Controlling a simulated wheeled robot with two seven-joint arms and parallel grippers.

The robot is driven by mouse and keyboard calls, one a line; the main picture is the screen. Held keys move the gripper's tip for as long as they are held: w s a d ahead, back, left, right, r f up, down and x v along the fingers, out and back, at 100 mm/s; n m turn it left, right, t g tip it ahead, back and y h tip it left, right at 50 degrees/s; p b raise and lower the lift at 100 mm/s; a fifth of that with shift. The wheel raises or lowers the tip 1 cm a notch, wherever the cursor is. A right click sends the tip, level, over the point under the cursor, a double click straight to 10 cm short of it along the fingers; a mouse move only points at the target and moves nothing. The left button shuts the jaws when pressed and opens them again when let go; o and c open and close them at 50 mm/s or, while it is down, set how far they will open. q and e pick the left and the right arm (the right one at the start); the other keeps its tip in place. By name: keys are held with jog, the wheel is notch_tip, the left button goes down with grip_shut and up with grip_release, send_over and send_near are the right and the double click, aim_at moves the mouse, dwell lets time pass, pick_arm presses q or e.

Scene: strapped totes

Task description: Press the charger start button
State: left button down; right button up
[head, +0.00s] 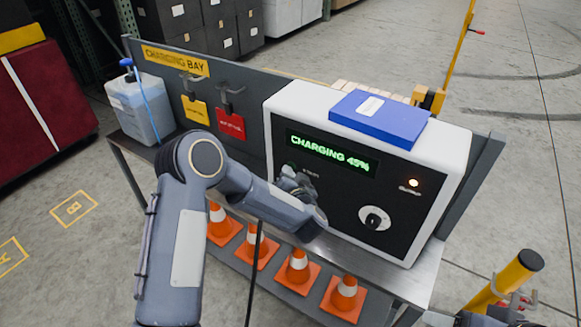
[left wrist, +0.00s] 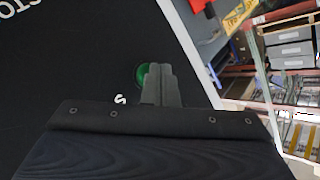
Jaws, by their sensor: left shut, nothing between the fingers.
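The charger (head: 355,222) is a white box with a black front panel, standing on the metal bench. Its display (head: 330,152) reads "CHARGING 45%" in green. The green start button (left wrist: 141,76) shows in the left wrist view, partly hidden behind my left fingertips. My left gripper (head: 287,176) is shut and empty, with its tips at the panel below the display's left end. In the left wrist view the fingertips (left wrist: 159,80) overlap the button; whether they touch it I cannot tell. The button is hidden in the head view. My right gripper (head: 515,306) shows only partly at the bottom right.
A round dial (head: 374,218) and a glowing lamp (head: 413,183) are on the panel's right side. A blue binder (head: 378,118) lies on the charger. A jug (head: 140,108) stands left on the bench. Orange cones (head: 298,268) fill the lower shelf. A yellow post (head: 508,281) stands front right.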

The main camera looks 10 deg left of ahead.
pick_arm(q)
jog(key=shift+s+a, duration=0.2)
jog(key=shift+s, duration=0.45)
jog(key=shift+s+a, duration=0.3)
jog(key=shift+s, duration=0.5)
jog(key=shift+s+a, duration=0.25)
jog(key=shift+s, duration=0.5)
jog(key=shift+s+a, duration=0.3)
jog(key=shift+s, duration=0.5)
jog(key=s+a+r+n+g+h, duration=0.1)
jog(key=s+r+h, duration=0.2)
jog(key=r+h, duration=0.3)
jog(key=s+r+g+h, duration=0.1)
jog(key=s+r+h, duration=0.25)
jog(key=r, duration=0.45)
jog(key=s+a+f+n+g, duration=0.1)
jog(key=s+g, duration=0.1)
jog(key=s, duration=0.7)
jog(key=s+a+f+n+g+h, duration=0.1)
jog(key=s+g, duration=0.1)
jog(key=s, duration=0.7)
jog(key=s+a+f+n+g, duration=0.1)
jog(key=s+g, duration=0.2)
jog(key=s, duration=0.6)
